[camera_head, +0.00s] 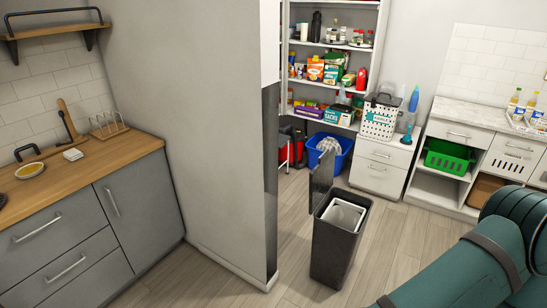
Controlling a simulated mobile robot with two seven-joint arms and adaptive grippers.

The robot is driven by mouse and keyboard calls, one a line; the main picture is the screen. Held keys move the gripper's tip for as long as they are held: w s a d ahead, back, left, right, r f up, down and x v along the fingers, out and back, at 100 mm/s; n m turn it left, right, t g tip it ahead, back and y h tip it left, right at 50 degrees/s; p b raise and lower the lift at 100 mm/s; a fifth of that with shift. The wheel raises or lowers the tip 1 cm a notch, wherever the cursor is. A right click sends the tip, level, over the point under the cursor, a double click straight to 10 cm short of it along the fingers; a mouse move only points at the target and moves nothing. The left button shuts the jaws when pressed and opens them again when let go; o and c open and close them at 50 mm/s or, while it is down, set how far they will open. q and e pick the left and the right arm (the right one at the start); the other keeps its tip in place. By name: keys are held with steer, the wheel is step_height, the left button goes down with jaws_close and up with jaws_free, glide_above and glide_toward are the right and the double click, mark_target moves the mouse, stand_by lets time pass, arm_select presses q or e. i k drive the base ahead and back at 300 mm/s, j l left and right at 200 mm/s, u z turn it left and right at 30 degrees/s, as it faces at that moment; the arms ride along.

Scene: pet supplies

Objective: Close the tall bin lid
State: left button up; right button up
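The tall dark grey bin (334,252) stands upright on the floor right of the partition wall's end. Its lid (321,182) is open, standing roughly vertical along the bin's left and back side. The bin's top is uncovered, and a white liner or inner bucket (343,214) shows inside. Part of one of my arms, teal, fills the lower right corner, to the right of the bin and apart from it in the picture. Neither gripper is in view.
A light partition wall (190,120) stands left of the bin. Stocked shelves (332,48), a blue tub (335,160) and a white drawer cabinet (381,168) stand behind it. A wooden-topped counter (88,165) is at left. Wood floor (395,240) is clear right of the bin.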

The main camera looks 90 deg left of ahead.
mark_target(321, 177)
steer(key=u, duration=1.6)
